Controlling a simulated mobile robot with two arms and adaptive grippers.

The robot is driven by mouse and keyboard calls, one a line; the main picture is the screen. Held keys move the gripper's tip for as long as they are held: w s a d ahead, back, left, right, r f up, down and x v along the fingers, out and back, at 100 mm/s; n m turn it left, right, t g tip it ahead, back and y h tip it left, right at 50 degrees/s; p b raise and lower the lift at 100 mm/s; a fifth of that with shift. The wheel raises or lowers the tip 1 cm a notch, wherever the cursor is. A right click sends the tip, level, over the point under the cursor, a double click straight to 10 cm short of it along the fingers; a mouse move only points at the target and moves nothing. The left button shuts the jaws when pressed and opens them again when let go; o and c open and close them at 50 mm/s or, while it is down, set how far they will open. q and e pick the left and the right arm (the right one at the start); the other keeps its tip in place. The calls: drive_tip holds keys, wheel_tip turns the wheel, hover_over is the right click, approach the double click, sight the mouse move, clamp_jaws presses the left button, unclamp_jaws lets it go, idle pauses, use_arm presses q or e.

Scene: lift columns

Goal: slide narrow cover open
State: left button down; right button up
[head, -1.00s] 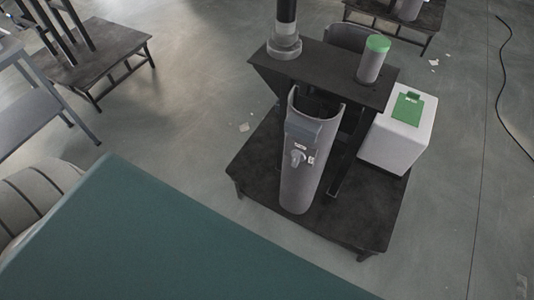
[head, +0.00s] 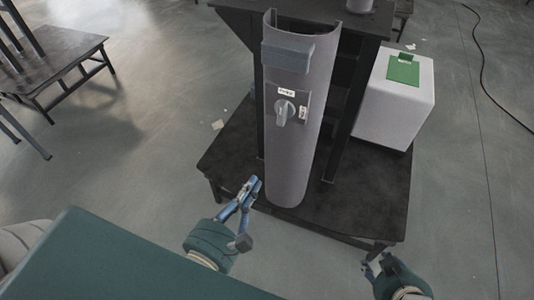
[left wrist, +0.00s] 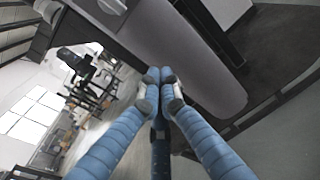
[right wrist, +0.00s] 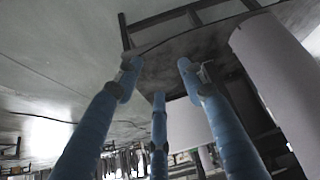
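The narrow cover (head: 295,160) is a tall, curved grey panel standing upright on a dark low platform. My right gripper (head: 371,266) is low at the platform's front right corner. In the right wrist view its fingers (right wrist: 158,66) are apart and empty, with the cover (right wrist: 280,85) to the right.
The dark platform (head: 235,150) surrounds the cover's foot. A white box with a green patch (head: 395,105) stands on its right. A dark frame (head: 235,22) rises behind the cover. A teal surface (head: 110,260) fills the lower left.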

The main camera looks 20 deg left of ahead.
use_arm(q)
wheel_tip(320, 180, up, 4)
drive_tip(key=a+n+t+b, duration=0.1)
drive_tip(key=a+n+b, duration=0.1)
drive_tip(key=n, duration=0.2)
use_arm(e)
drive_tip(key=s+d+g+p, duration=0.3)
drive_tip(key=s+g+p, duration=0.1)
drive_tip(key=s, duration=0.5)
use_arm(q)
drive_tip(key=p, duration=0.3)
approach(272, 124)
drive_tip(key=shift+y, duration=0.4)
drive_tip(key=w, duration=0.2)
drive_tip(key=w+p, duration=0.1)
drive_tip(key=w, duration=0.3)
drive_tip(key=shift+d+r+p, duration=0.1)
drive_tip(key=shift+d+p, duration=0.2)
drive_tip(key=shift+p, duration=0.1)
drive_tip(key=shift+w, duration=0.5)
use_arm(e)
wheel_tip(272, 124, down, 16)
drive_tip(key=shift+s+a+h, duration=0.15)
drive_tip(key=shift+a+h, duration=0.2)
drive_tip(key=shift+h, duration=0.05)
